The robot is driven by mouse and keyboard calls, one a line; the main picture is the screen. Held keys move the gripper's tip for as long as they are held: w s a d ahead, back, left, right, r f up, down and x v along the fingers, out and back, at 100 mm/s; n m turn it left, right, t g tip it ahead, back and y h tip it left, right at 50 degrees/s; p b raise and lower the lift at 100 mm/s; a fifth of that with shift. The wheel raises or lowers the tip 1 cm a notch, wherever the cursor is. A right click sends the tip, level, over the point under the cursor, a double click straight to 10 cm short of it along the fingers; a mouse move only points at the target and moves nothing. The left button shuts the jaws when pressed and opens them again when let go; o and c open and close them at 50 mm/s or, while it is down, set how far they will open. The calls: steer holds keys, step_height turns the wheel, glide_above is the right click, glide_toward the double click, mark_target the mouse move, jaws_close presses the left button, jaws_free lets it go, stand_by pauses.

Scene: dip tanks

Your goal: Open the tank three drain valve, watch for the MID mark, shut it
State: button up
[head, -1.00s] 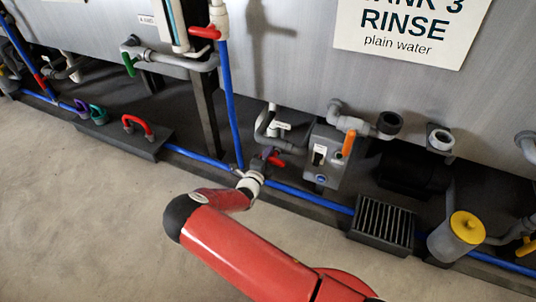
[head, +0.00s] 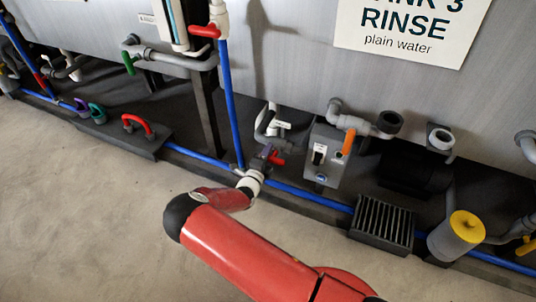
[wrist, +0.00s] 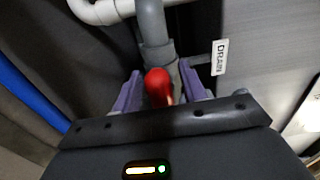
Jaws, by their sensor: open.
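The tank three sign (head: 405,25) is on the grey tank wall, its top cut off. Below it, in the head view, is a drain valve with a red handle (head: 277,160), partly hidden by my gripper (head: 266,154). In the wrist view, the red handle (wrist: 158,84) stands between the purple fingers of my open gripper (wrist: 160,88), with one finger on each side. I cannot tell whether either finger touches it. A DRAIN tag (wrist: 220,57) is beside the grey pipe (wrist: 153,25). No MID mark is readable in either view.
A grey box (head: 322,157) with a switch and an orange-handled valve (head: 348,141) are right of my gripper. A floor grate (head: 382,222) and a yellow-topped canister (head: 456,238) stand further right. A blue pipe (head: 200,157) runs along the floor; open floor lies in front.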

steer(key=v, duration=0.7)
steer(key=shift+s, duration=0.35)
steer(key=shift+a, duration=0.15)
